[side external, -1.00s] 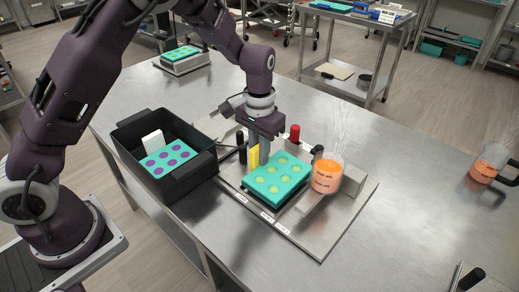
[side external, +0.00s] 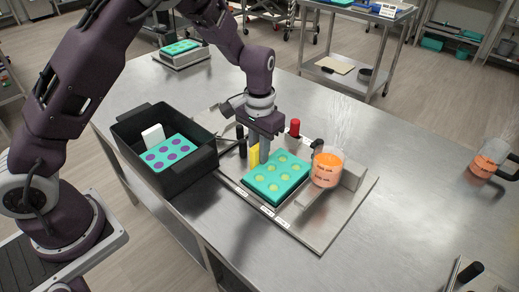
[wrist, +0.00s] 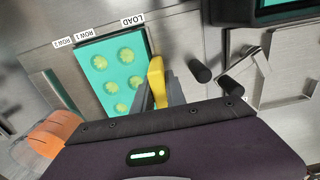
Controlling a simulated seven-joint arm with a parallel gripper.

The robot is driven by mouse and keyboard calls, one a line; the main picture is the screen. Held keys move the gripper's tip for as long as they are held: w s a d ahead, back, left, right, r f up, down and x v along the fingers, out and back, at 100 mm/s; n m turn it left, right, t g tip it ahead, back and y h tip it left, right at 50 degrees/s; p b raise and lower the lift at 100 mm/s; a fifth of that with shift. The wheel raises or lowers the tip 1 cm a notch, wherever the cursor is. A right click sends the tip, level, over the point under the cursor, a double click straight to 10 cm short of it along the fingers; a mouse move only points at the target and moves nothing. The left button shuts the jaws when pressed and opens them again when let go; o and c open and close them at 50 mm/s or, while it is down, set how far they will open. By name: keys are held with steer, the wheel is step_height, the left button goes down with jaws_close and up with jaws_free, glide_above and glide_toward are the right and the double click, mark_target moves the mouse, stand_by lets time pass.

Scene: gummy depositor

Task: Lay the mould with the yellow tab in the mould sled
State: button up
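The teal mould with the yellow tab (side external: 276,178) lies level over the dark mould sled (side external: 280,209) on the metal plate; it has several pale yellow-green cavities. It also shows in the wrist view (wrist: 117,72). The sled is mostly hidden under the mould, so full seating is hard to tell.
A black bin (side external: 185,182) at left holds another teal mould (side external: 170,153) with purple cavities and a white tab. A jug of orange liquid (side external: 327,168) stands close right of the mould. A black post (side external: 241,142) and red knob (side external: 295,127) are near my gripper. The right bench is mostly clear.

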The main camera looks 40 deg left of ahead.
steer(key=o, duration=0.5)
steer(key=shift+c, duration=0.2)
steer(key=shift+r, duration=0.1)
step_height(320, 180, up, 6)
steer(key=shift+r, duration=0.45)
